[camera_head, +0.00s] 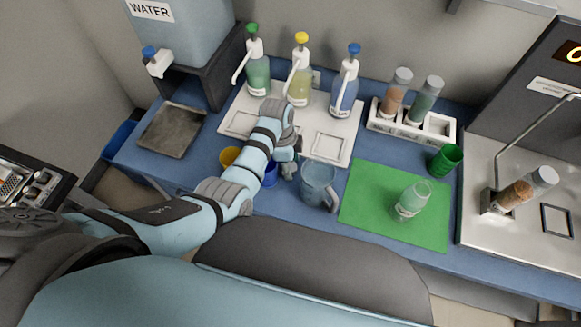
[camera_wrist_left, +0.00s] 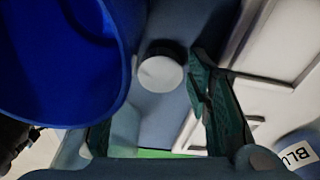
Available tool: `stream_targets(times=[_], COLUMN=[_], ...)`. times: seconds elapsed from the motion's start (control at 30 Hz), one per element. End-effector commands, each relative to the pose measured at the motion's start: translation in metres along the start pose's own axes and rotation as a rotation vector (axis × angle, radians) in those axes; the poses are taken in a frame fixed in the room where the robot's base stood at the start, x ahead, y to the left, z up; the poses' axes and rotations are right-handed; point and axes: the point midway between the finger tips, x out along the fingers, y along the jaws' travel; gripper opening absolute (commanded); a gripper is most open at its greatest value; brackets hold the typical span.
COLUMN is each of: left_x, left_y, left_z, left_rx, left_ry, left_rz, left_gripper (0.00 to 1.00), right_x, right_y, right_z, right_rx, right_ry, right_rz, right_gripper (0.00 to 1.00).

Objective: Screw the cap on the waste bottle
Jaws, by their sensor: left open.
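A clear, greenish bottle with an open mouth (camera_head: 411,201) stands on the green mat (camera_head: 365,222) at the right of the table; I take it as the waste bottle. In the left wrist view a small round cap with a pale top and dark rim (camera_wrist_left: 160,73) lies on the blue table, between and beyond the fingers. I cannot make the cap out in the head view. My left gripper (camera_head: 287,165) is open and points down between the blue cup and the jug. Its fingers (camera_wrist_left: 152,95) are apart and empty. My right gripper is not in view.
A blue cup (camera_head: 269,177) is close beside my left gripper; it looms large in the left wrist view (camera_wrist_left: 55,75). A grey-blue jug (camera_head: 317,184) stands at its right. A yellow cup (camera_head: 229,157), pump bottles, a vial rack (camera_head: 438,136) and a green cup (camera_head: 446,160) stand around.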

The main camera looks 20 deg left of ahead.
Motion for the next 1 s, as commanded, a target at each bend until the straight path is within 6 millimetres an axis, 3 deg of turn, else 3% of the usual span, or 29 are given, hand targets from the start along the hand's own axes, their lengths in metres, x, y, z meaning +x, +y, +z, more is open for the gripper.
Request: stream_targets(times=[0.13, 0.27, 0.67, 1.0], left_x=[-0.001, -0.001, -0.005, -0.071], left_y=[0.0, 0.0, -0.001, -0.001], left_z=[0.0, 0.0, -0.001, -0.009], left_rx=[0.0, 0.0, 0.0, 0.001], left_ry=[0.0, 0.0, 0.001, 0.001], left_rz=[0.0, 0.0, -0.002, -0.004], left_gripper=[0.43, 0.25, 0.24, 0.24], right_x=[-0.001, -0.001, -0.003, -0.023], right_y=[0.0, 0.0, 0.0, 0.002], right_z=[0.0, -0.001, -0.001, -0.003], right_rx=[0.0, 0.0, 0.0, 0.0], right_ry=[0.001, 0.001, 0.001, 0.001], right_rz=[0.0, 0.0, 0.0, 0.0], right_gripper=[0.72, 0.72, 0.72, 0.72])
